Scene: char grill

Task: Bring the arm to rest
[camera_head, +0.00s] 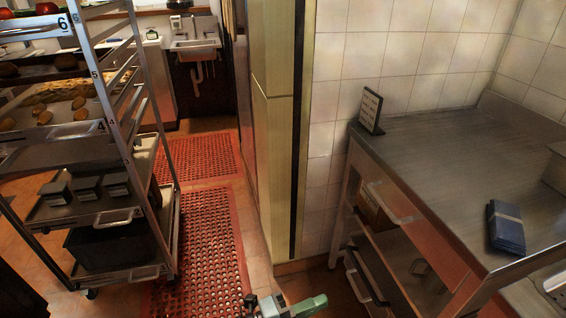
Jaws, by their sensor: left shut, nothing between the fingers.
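My left gripper (285,306) shows only in part at the bottom edge of the head view, a little left of the counter. It is a small grey and green shape, cut off by the frame. It is shut and nothing shows held in it. It appears above the tiled floor, apart from the counter and the rack. My right gripper is not in view.
A steel counter (440,150) with drawers stands at right, bearing a dark folded cloth (506,228) and a small sign (371,109). A wheeled tray rack (118,110) stands at left. Red perforated mats (205,240) cover the clear aisle toward a sink (196,42).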

